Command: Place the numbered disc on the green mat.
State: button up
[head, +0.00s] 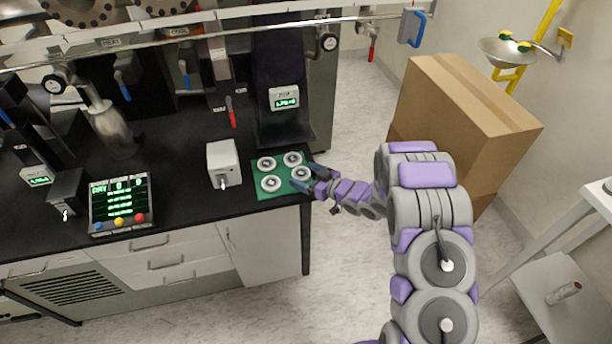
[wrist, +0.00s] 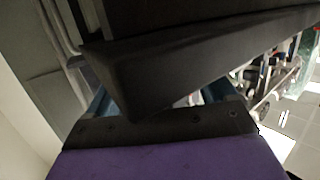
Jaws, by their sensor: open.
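The green mat (head: 282,172) lies on the black counter near its right front corner. Several round white discs with dark centres sit on it; no numbers can be read. My gripper (head: 305,177) is open at the mat's right edge, with its blue fingers on either side of the right-hand disc (head: 301,173). I cannot tell whether the fingers touch that disc. In the wrist view, blue fingers show at both sides of a large dark slab (wrist: 170,70), which hides the mat and discs.
A white box-shaped device (head: 223,163) stands left of the mat. A tall black instrument with a green display (head: 284,98) stands behind it. A control panel (head: 120,203) is farther left. A large cardboard box (head: 455,105) stands right of the counter, across open floor.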

jog(key=shift+w+r, duration=0.1)
jog(key=shift+r, duration=0.5)
jog(key=p+v, duration=0.2)
jog(key=v, duration=1)
jog(key=w+d+r+m+h, duration=0.25)
jog(key=d+r+h, duration=0.35)
jog(key=d+h, duration=0.5)
jog(key=s+d+r+m+g+h, duration=0.2)
jog(key=s+d+r+m+h, duration=0.2)
jog(key=s+d+r, duration=0.4)
jog(key=s+a+r+m+g+y, duration=0.1)
jog(key=s+a+r+g, duration=0.1)
jog(key=s, duration=1)
jog(key=s+a+r+m+g+y, duration=0.1)
jog(key=s+a+g, duration=0.3)
jog(key=s, duration=0.8)
jog(key=s+a+r+m+g, duration=0.1)
jog(key=s+a+r+g, duration=0.2)
jog(key=s+a, duration=0.4)
jog(key=s+r, duration=0.1)
jog(key=s, duration=0.4)
jog(key=shift+s+m+y, duration=0.2)
jog(key=shift+m+y, duration=0.15)
jog(key=shift+y, duration=0.05)
